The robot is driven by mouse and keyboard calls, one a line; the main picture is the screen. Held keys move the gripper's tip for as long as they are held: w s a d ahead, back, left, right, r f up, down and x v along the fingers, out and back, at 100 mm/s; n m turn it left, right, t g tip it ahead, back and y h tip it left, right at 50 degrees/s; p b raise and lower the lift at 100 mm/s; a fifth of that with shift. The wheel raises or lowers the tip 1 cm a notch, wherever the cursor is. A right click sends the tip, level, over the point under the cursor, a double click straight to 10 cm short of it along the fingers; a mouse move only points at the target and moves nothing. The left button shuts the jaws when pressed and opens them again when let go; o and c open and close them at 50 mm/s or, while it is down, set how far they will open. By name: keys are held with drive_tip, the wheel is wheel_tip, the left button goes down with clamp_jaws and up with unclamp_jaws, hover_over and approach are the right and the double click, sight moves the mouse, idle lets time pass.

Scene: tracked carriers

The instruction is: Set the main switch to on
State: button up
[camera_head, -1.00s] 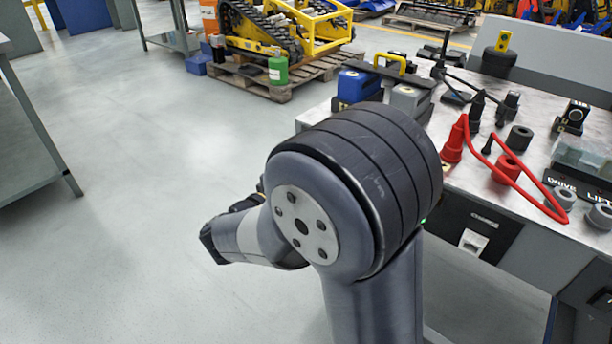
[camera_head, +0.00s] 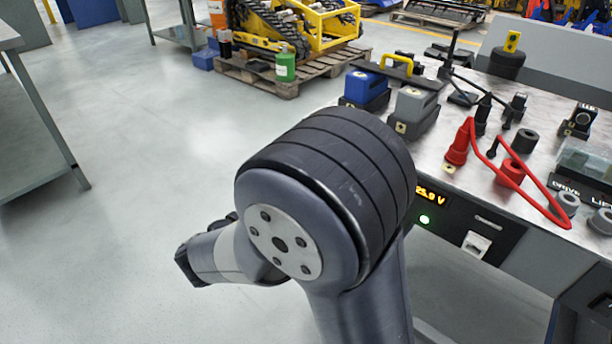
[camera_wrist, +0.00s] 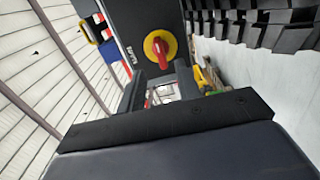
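The main switch (camera_wrist: 160,48) shows in the wrist view as a red handle on a round yellow plate, on a dark panel (camera_wrist: 130,20). Its handle runs roughly up and down in that picture. I cannot read a position mark. My gripper (camera_wrist: 160,88) is open, with its two dark fingers apart and nothing seen between them. The switch lies beyond the fingertips, apart from them. In the head view my wrist end (camera_head: 195,262) points left and down, and the switch is not seen there.
A workbench (camera_head: 455,185) on the right holds a blue battery (camera_head: 366,88), a grey battery (camera_head: 414,108) and a red cable (camera_head: 535,190). A lit display (camera_head: 430,196) and green lamp are on its front. A pallet (camera_head: 290,85) stands behind.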

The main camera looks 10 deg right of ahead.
drive_tip(key=v, duration=0.4)
drive_tip(key=shift+s+a+p, duration=0.2)
drive_tip(key=shift+a+p, duration=0.1)
drive_tip(key=shift+p, duration=0.05)
drive_tip(key=shift+w+d, duration=0.1)
drive_tip(key=b+x, duration=0.2)
drive_tip(key=x, duration=0.8)
drive_tip(key=shift+d, duration=0.2)
drive_tip(key=shift+w, duration=0.15)
